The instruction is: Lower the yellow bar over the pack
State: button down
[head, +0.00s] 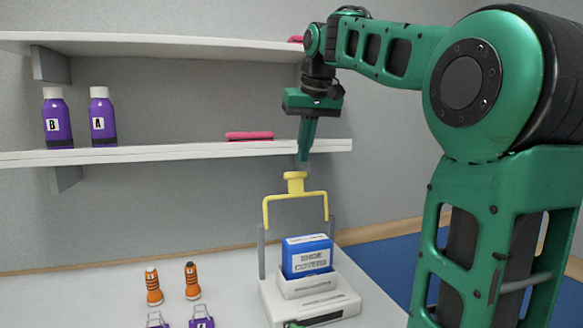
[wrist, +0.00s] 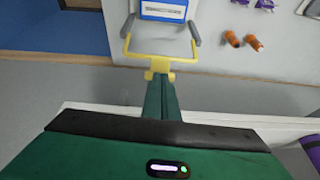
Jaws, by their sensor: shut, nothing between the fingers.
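The yellow bar (head: 295,195) is raised above the blue pack (head: 307,256), with a knob on top and grey posts at its two ends. The pack stands upright in a white holder (head: 312,306) on the table. My gripper (head: 303,158) points down, shut and empty, just above the knob; I cannot tell whether it touches. In the wrist view the shut fingers (wrist: 161,84) end near the yellow bar's knob (wrist: 160,66), with the bar (wrist: 182,60) and the blue pack (wrist: 163,10) beyond. The fingertips partly cover the knob there.
A white shelf (head: 180,152) behind holds two purple bottles (head: 80,118) and a pink item (head: 249,136); its right end is close to my gripper. Orange bottles (head: 172,283) and purple padlock-like items (head: 178,321) are on the white table (head: 110,295), left of the holder.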

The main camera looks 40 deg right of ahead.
jog(key=shift+t, duration=0.3)
jog(key=r, duration=0.1)
jog(key=w+r, duration=0.1)
jog(key=r, duration=0.1)
jog(key=w+r, duration=0.1)
jog(key=shift+w+r, duration=0.15)
jog(key=x, duration=1)
jog(key=shift+d, duration=0.1)
